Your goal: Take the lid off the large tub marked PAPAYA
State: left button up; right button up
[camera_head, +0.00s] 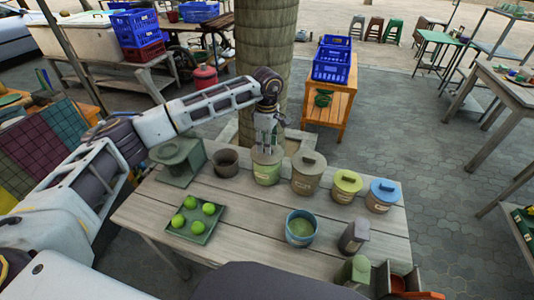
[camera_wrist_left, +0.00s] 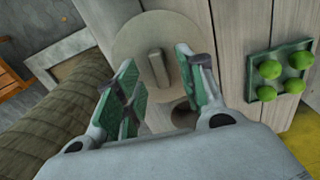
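Several lidded tubs stand in a row on the plank table (camera_head: 150,215). My left gripper (camera_head: 267,145) points down over a green tub (camera_head: 266,177) with a beige round lid (camera_head: 258,155); its label is too small to read surely. In the left wrist view that lid (camera_wrist_left: 128,45) has a raised bar handle (camera_wrist_left: 157,66). My left gripper's green-padded fingers (camera_wrist_left: 157,68) are open, one on each side of the handle, with gaps visible. A larger brown tub (camera_head: 306,183) with a brown lid stands just right. My right gripper is not in view.
Tubs with a yellow lid (camera_head: 348,181) and blue lid (camera_head: 384,189) stand farther right. A brown pot (camera_head: 225,163) and grey-green stand (camera_head: 178,158) are left. A tray (camera_head: 173,228) of green fruit and an open blue tub (camera_head: 301,240) are in front. A tree trunk (camera_head: 262,50) rises behind.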

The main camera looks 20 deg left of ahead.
pick_arm(q)
jog(key=shift+f, duration=0.6)
jog(key=shift+c, duration=0.5)
grip_shut()
